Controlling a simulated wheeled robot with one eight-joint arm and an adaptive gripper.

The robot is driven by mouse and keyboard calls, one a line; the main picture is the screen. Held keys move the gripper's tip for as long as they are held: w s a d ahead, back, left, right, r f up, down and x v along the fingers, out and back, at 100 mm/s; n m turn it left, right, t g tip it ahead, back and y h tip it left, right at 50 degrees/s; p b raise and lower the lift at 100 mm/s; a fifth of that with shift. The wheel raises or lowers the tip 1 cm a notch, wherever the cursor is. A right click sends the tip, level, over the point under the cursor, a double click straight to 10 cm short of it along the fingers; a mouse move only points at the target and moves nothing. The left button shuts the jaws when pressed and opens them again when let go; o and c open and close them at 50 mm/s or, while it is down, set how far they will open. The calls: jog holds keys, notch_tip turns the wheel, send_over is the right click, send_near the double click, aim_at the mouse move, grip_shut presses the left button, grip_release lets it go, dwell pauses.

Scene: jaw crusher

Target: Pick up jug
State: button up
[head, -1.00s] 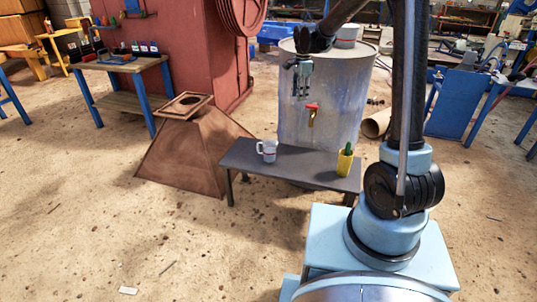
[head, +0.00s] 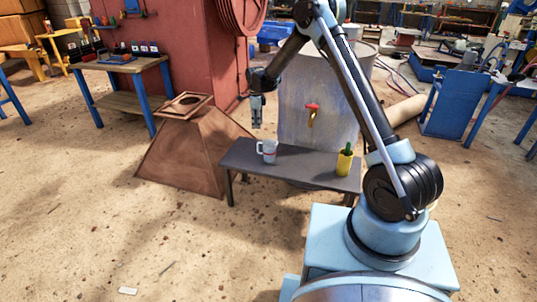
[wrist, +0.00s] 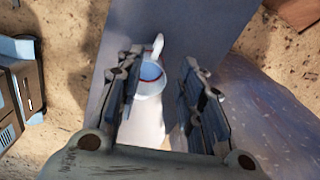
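The jug (head: 268,151) is a white mug-like vessel with a red band and a handle on its left side. It stands upright on the left part of a dark bench (head: 305,168). My gripper (head: 257,125) is above the jug and slightly to its left, pointing down and apart from it.
A yellow cup (head: 344,163) with a green item stands at the bench's right end. A large metal tank (head: 318,95) with a red-handled tap is behind the bench. A rusty hopper (head: 188,150) stands to the left. The bench's middle is clear.

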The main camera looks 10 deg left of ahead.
aim_at(258, 148)
notch_tip(258, 148, down, 17)
jog(key=shift+r, duration=0.1)
grip_shut()
dwell(0.8)
